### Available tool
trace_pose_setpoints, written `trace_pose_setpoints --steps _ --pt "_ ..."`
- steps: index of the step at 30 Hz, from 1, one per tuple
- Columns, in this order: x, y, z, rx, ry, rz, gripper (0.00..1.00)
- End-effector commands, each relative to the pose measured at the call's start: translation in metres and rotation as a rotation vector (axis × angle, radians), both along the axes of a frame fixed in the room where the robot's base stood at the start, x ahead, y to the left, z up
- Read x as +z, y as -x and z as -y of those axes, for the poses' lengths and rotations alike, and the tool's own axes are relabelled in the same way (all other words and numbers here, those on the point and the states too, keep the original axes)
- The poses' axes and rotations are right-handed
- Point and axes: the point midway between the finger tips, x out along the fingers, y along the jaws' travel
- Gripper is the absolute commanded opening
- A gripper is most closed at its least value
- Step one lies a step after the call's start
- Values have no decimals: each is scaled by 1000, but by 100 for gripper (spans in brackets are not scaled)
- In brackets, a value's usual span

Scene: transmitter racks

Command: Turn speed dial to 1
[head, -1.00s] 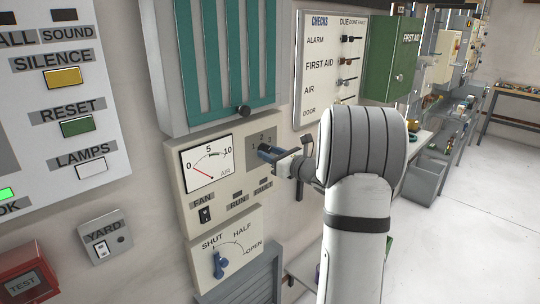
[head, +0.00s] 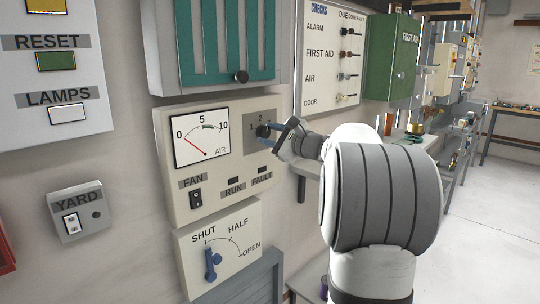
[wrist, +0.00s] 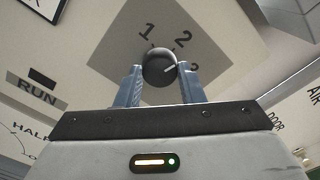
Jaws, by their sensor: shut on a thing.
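The speed dial is a round black knob (wrist: 159,68) on a grey plate marked 1, 2 and a partly hidden 3. Its white pointer line points to the right, towards the side of the 2 and 3, not at the 1. In the head view the dial (head: 263,131) is at the right of the fan panel. My gripper (wrist: 158,72) has its blue fingers on either side of the knob and is shut on it. In the head view my gripper (head: 270,133) reaches the dial from the right.
The fan panel (head: 182,190) also has an air gauge (head: 201,139) and a fan switch (head: 195,199). A shut/half/open lever (head: 212,262) is below. A teal-slatted unit (head: 225,45) is above, and a checks board (head: 328,60) and green first aid box (head: 392,57) are to the right.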

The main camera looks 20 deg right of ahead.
Motion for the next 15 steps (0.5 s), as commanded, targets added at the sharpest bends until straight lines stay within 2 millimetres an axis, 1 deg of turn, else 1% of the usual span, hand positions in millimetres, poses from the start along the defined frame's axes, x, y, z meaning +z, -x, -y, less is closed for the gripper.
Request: trace_pose_setpoints --steps 1,15 --pt "-10 0 0 0 42 17 12" --pt "-8 0 0 1 461 168 12"
